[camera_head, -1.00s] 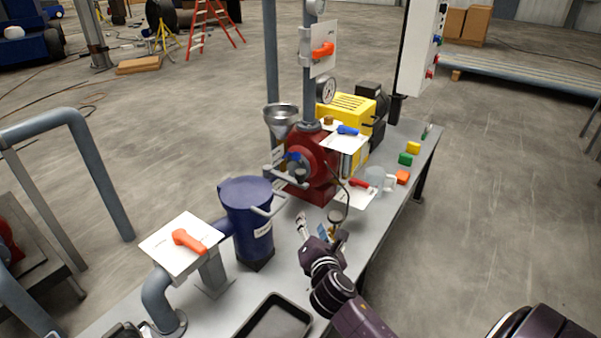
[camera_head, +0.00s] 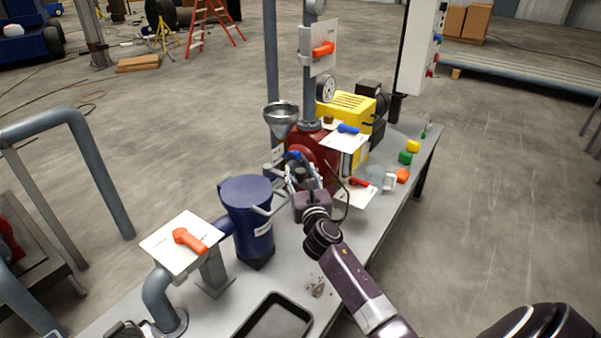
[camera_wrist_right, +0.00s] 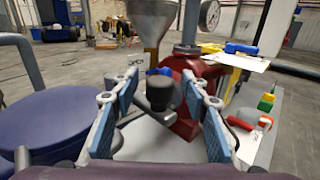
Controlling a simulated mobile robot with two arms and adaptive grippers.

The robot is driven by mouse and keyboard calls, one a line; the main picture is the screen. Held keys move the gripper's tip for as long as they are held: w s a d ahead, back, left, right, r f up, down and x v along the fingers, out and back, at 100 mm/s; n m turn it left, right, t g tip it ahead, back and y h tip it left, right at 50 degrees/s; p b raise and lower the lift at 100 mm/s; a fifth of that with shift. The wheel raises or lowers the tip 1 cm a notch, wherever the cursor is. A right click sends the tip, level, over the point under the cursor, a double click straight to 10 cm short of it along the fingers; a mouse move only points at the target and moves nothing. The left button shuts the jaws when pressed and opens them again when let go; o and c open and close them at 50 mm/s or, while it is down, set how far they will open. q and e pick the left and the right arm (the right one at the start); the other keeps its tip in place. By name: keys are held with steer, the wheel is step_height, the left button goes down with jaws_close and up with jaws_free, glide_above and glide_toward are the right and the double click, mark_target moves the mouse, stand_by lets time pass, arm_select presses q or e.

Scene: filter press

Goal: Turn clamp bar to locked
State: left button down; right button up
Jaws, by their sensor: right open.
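The dark red press body (camera_head: 322,157) stands on the grey bench. In the right wrist view the red body (camera_wrist_right: 187,78) has a grey bar (camera_wrist_right: 155,121) in front of it, with a black round knob (camera_wrist_right: 160,94). I take this bar to be the clamp bar. My right gripper (camera_head: 303,174) is open in front of the press. In the wrist view its blue-padded fingers stand on either side of the knob, with gaps showing; I cannot tell the depth. In the head view the gripper hides most of the bar. My left gripper is not in view.
A dark blue lidded vessel (camera_head: 247,197) stands close left of my right gripper. A metal funnel (camera_head: 281,116) rises behind. A red-handled valve panel (camera_head: 357,188) lies to the right. A black tray (camera_head: 272,321) sits at the near end of the bench.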

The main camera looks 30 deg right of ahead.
steer(key=shift+w, duration=0.2)
steer(key=shift+c, duration=0.2)
jaws_close()
steer(key=shift+a, duration=0.1)
steer(key=a+m+g+h+b, duration=0.5)
steer(key=a+m+h, duration=0.1)
steer(key=h, duration=0.1)
steer(key=shift+s+g+h+b, duration=0.3)
steer(key=shift+s+g+b, duration=0.05)
steer(key=shift+s+g, duration=0.1)
steer(key=shift+a, duration=0.1)
stand_by(0.3)
steer(key=shift+o, duration=0.2)
jaws_free()
